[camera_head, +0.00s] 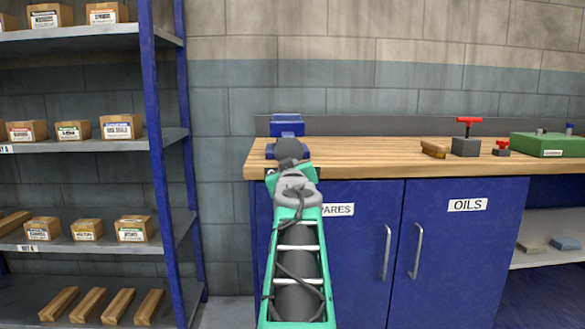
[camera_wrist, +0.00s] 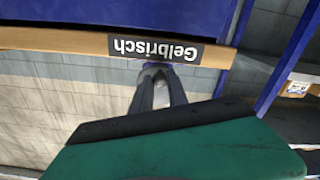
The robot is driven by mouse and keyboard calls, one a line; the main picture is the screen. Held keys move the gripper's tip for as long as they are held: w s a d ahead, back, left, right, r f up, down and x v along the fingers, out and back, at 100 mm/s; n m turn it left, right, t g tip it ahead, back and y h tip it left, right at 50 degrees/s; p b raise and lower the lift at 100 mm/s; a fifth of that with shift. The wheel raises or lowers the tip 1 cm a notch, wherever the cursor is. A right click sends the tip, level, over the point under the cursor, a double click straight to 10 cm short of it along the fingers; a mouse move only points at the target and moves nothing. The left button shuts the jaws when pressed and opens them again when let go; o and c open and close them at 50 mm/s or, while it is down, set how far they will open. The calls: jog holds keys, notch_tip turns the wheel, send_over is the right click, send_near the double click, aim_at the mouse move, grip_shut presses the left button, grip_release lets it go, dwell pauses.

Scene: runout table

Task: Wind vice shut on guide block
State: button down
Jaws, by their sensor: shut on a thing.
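The blue vice (camera_head: 287,127) stands at the left end of the wooden workbench (camera_head: 370,152) in the head view. My arm covers its front and part of its middle. I cannot make out the guide block; anything between the vice jaws is hidden. In the wrist view the two grey fingers of my gripper (camera_wrist: 155,82) come together below the bench's front edge. They are shut on a small blue-purple part (camera_wrist: 150,64) there, which looks like part of the vice's handle. Its far side is hidden. The fingers do not show in the head view.
Blue cupboard doors (camera_head: 345,255) are below the bench. A wooden-backed brush (camera_head: 435,149), a grey block with a red handle (camera_head: 466,146) and a green case (camera_head: 548,145) stand to the right. A blue shelf rack (camera_head: 160,165) with cartons is at left. The bench's middle is clear.

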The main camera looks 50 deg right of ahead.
jog(key=shift+m, duration=0.3)
jog(key=shift+w+a, duration=0.1)
jog(key=m, duration=0.3)
jog(key=shift+w+a+r, duration=0.1)
jog(key=shift+w+a, duration=0.15)
jog(key=shift+w, duration=0.05)
jog(key=shift+m, duration=0.4)
jog(key=m, duration=0.3)
jog(key=shift+w+a+r, duration=0.25)
jog(key=shift+w, duration=0.05)
jog(key=m, duration=0.3)
jog(key=shift+w+a+r+m, duration=0.2)
jog(key=shift+r+m, duration=0.1)
